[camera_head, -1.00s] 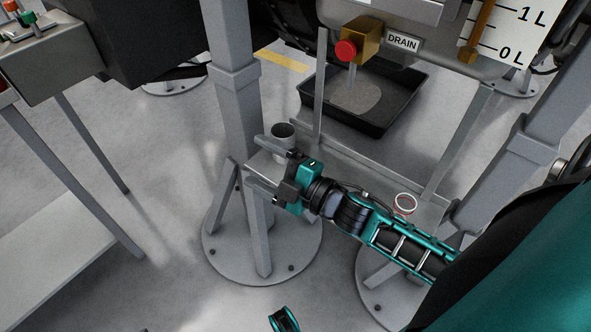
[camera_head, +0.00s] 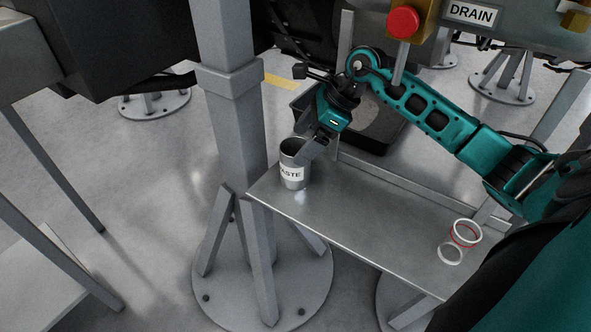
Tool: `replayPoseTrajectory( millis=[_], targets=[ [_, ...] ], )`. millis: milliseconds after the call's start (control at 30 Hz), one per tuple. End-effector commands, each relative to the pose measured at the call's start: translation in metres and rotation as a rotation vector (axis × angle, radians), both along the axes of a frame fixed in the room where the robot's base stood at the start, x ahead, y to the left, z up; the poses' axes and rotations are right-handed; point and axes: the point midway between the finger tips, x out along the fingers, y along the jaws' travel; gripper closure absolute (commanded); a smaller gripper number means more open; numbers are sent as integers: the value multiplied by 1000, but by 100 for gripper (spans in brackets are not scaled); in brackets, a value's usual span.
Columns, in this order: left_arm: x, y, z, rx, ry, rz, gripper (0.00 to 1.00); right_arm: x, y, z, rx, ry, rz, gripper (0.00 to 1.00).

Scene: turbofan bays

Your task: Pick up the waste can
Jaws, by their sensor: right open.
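The waste can (camera_head: 294,178) is a small grey metal cup with a white label reading "ASTE" in the part that shows. It stands upright at the left end of a grey metal shelf (camera_head: 345,222). My right gripper (camera_head: 309,149) is open and points down at the can's right rim. One grey finger overlaps the upper right of the can; I cannot tell whether it is inside, in front of it or touching. The other finger is hard to make out. My left gripper is not in view.
A white and red ring (camera_head: 466,232) and a white ring (camera_head: 450,254) lie at the shelf's right end. A grey post (camera_head: 227,120) with a round foot stands left of the can. A black drip tray (camera_head: 375,146) and red drain knob (camera_head: 403,22) are behind.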

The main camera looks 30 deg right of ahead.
Motion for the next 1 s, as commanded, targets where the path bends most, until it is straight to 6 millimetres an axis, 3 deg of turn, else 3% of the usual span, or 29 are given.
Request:
replayPoseTrajectory(
  millis=[300, 600, 1000],
  targets=[
    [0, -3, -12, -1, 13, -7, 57, 12, 24, -37, 5, 1, 0, 6],
    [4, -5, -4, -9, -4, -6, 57, 13, 26, -40, 4, 0, -1, 6],
    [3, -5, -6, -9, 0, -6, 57, 13, 26, -40, 4, 1, -1, 43]
  ],
)
